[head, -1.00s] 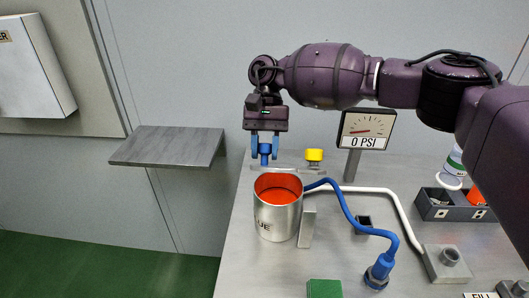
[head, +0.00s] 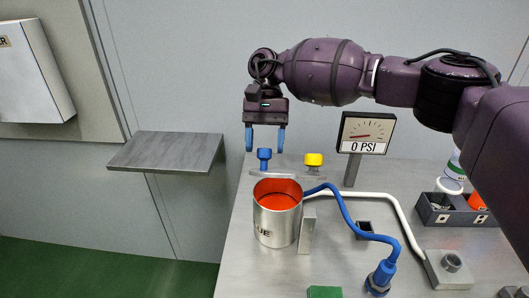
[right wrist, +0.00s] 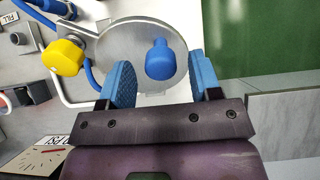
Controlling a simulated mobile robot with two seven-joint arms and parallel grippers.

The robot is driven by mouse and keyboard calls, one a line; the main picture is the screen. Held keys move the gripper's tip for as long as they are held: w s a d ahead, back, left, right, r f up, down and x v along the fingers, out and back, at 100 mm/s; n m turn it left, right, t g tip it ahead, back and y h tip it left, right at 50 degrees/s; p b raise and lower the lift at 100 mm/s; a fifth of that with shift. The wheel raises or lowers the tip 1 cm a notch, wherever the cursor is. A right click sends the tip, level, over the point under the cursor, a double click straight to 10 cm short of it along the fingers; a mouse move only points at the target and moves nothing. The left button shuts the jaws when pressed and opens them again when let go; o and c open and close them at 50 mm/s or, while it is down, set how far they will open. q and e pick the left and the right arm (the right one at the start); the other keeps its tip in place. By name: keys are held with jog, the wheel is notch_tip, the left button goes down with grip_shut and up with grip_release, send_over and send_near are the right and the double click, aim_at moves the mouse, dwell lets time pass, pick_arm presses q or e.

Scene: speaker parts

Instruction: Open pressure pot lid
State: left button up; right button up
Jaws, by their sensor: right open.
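The silver pot (head: 277,228) stands on the table with its top uncovered, and its red-orange inside shows. The round grey lid (head: 288,175) appears nearly edge-on behind the pot's rim. Its disc is seen from above in the right wrist view (right wrist: 120,43). A blue knob (head: 264,160) stands on the lid; it also shows in the right wrist view (right wrist: 160,59). A yellow knob (head: 314,160) is at the lid's right side. My right gripper (head: 264,150) is open and empty just above the blue knob, fingers apart on either side. My left gripper is not in view.
A gauge (head: 365,134) reading 0 PSI stands behind the pot. A blue hose (head: 348,213) and a white pipe (head: 388,197) run right of it. A dark parts bin (head: 440,214) is at the right. A grey shelf (head: 165,151) juts out at the left.

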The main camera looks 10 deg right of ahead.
pick_arm(q)
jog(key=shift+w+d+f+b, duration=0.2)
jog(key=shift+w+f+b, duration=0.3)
jog(key=shift+b, duration=0.5)
pick_arm(e)
jog(key=v, duration=0.8)
jog(key=shift+w+r, duration=0.15)
jog(key=shift+c, duration=0.5)
